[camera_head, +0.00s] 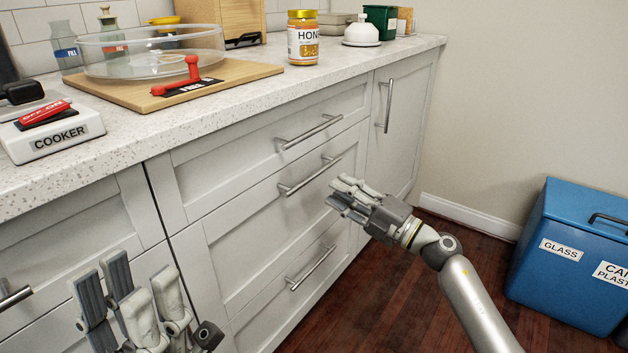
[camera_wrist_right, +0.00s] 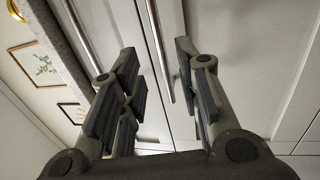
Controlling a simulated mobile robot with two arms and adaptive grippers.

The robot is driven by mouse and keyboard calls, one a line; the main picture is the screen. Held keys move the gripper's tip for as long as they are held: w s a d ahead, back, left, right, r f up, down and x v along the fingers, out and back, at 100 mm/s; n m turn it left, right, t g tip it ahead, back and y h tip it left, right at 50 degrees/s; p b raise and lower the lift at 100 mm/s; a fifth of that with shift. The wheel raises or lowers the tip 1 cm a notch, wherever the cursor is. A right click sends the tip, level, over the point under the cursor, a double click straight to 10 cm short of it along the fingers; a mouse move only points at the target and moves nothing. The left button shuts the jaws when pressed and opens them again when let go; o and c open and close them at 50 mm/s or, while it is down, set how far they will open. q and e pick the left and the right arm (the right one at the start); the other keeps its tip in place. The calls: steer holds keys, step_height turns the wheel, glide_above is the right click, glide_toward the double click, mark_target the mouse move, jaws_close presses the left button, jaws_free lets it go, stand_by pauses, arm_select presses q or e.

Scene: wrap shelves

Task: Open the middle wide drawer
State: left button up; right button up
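The middle wide drawer (camera_head: 245,245) is a white panel front, closed, between the top and bottom drawers. Its metal bar handle (camera_head: 309,177) runs along its upper part. My right gripper (camera_head: 343,194) is open, just right of and in front of that handle. In the right wrist view, a handle bar (camera_wrist_right: 159,50) lies between the spread fingers (camera_wrist_right: 157,62). The fingers are not closed on it, and I cannot tell its depth from them. My left gripper (camera_head: 142,292) is open and empty at the lower left, in front of the left cabinet.
The top drawer handle (camera_head: 310,131) is close above, and the bottom drawer handle (camera_head: 311,268) is below. The counter (camera_head: 240,105) overhangs the drawers and holds a honey jar (camera_head: 303,38) and a cutting board (camera_head: 245,74). A blue bin (camera_head: 570,260) stands right on the wooden floor.

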mark_target(314, 174)
steer(key=b+x, duration=0.2)
steer(key=x, duration=0.6)
jaws_close()
